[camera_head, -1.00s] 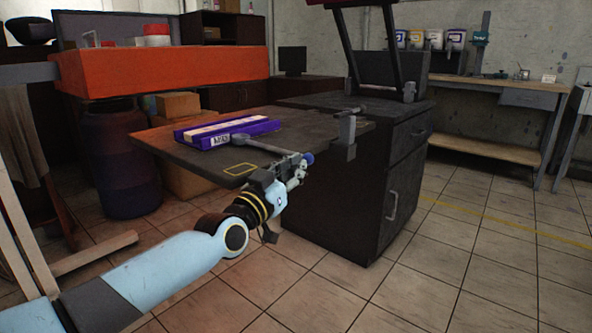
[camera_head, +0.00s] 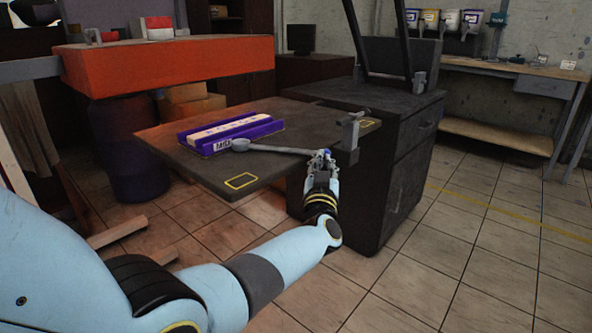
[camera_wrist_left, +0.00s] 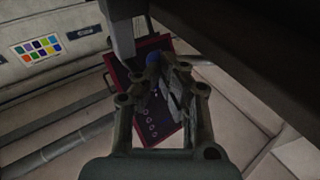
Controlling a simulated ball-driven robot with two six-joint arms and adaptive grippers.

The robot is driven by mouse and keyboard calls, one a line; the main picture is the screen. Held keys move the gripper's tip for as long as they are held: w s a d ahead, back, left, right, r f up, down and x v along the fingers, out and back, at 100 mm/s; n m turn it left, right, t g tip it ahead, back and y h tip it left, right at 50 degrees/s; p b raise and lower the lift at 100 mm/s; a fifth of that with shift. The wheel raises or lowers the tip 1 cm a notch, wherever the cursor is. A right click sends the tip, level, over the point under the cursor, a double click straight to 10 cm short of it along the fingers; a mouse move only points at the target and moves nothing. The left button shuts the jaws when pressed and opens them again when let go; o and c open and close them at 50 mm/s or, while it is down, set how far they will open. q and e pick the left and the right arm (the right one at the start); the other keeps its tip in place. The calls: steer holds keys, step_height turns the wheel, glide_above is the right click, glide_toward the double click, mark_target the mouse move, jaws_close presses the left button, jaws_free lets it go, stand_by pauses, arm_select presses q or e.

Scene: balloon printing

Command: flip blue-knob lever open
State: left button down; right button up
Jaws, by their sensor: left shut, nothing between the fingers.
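The lever (camera_head: 275,149) is a grey bar lying along the top of the dark board (camera_head: 205,169), with a round grey end at its left. Its blue knob (camera_head: 329,155) is mostly hidden behind my left gripper (camera_head: 322,157) in the head view. In the left wrist view, the blue knob (camera_wrist_left: 153,58) shows just beyond the fingertips of my left gripper (camera_wrist_left: 163,65), which are shut with nothing between them. Whether the fingers touch the knob or lever, I cannot tell. My right gripper is not in view.
A purple tray (camera_head: 232,133) with a pale strip lies on the board behind the lever. A grey clamp post (camera_head: 351,131) stands at the board's right edge, close to my gripper. A dark cabinet (camera_head: 398,190) stands to the right. Tiled floor in front is open.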

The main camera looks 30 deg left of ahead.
arm_select(q)
steer(key=w+y, duration=0.1)
steer(key=w+n+g+y+b, duration=0.1)
steer(key=w+a+f+n+y+b, duration=0.1)
steer(key=shift+w+g, duration=0.3)
steer(key=shift+g, duration=0.1)
steer(key=shift+d+b+x, duration=0.2)
steer(key=shift+b+x, duration=0.6)
steer(key=shift+x, duration=0.35)
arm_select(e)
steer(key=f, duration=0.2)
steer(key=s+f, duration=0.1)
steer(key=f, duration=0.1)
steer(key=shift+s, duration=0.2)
arm_select(q)
steer(key=shift+w+r, duration=0.1)
